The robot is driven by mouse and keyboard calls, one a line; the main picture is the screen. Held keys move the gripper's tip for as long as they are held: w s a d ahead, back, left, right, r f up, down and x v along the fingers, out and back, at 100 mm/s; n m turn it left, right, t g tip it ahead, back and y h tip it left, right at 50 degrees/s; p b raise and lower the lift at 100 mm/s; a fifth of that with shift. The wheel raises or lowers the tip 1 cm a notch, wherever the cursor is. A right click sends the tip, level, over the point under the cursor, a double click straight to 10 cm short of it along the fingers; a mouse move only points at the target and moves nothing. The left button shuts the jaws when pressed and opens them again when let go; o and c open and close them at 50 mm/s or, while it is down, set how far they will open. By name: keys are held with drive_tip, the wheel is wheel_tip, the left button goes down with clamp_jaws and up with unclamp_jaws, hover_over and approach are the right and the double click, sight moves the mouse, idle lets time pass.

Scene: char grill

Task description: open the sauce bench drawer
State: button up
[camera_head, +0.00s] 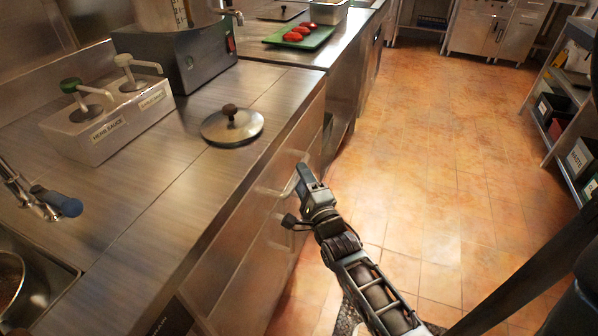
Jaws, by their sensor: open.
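The sauce bench (165,190) is a steel counter on the left, with a row of steel fronts below its top edge. The drawer front (262,205) faces the aisle and looks closed. A pale bar handle (275,190) shows on it, partly hidden by my gripper. My gripper (297,182) is open, beside the drawer front at the handle. I cannot tell whether the fingers touch the handle or are around it. My arm comes in from the lower right.
A pot lid (232,125) lies near the bench's front edge. A sink (35,275) is at lower left. The tiled floor (440,165) is clear; a shelf rack (562,115) stands at right.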

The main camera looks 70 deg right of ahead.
drive_tip(key=shift+x, duration=1.05)
clamp_jaws()
